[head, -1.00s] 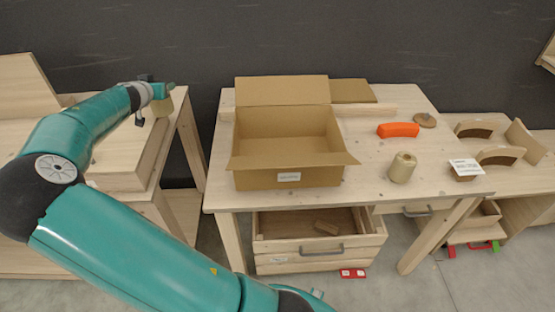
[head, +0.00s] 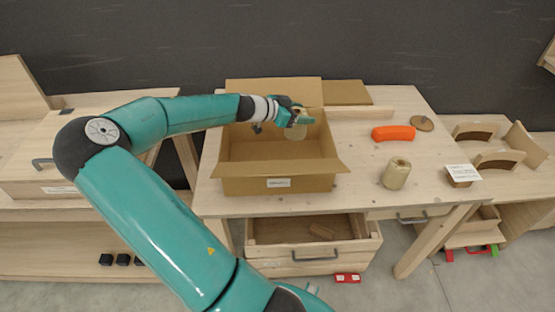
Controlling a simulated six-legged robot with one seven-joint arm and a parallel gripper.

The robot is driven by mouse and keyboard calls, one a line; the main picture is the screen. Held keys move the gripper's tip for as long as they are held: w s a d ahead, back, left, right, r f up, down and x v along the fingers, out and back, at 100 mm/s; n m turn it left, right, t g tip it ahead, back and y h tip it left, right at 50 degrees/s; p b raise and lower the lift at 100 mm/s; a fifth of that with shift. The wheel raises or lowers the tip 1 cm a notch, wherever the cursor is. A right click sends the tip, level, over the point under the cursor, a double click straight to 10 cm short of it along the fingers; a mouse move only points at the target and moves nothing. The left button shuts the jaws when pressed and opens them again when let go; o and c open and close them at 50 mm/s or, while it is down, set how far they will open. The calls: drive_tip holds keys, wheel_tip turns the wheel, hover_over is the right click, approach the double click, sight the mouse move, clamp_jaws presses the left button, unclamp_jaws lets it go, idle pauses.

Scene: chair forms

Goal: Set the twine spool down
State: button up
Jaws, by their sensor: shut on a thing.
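My gripper (head: 297,121) is over the open cardboard box (head: 278,187), near its right back part. It is shut on a small pale tan cylinder, the twine spool (head: 296,132), which hangs below the fingers. The fingers partly cover the spool. I cannot tell how far it is above the box floor. Another tan spool-like cylinder (head: 396,174) with a hole in its top stands upright on the wooden table (head: 350,203), right of the box.
An orange block (head: 393,133) and a round wooden disc (head: 422,123) lie at the table's back right. A labelled small block (head: 462,174) is at the right edge. An open drawer (head: 318,254) is below. The box's flaps stick outward.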

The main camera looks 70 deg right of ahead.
sight(286, 137)
wheel_tip(286, 137, down, 10)
drive_tip(key=shift+f, duration=0.15)
drive_tip(key=o, duration=1.1)
drive_tip(key=shift+c, duration=0.2)
drive_tip(key=shift+w, duration=0.1)
drive_tip(key=v, duration=0.7)
drive_tip(key=shift+w+a, duration=0.1)
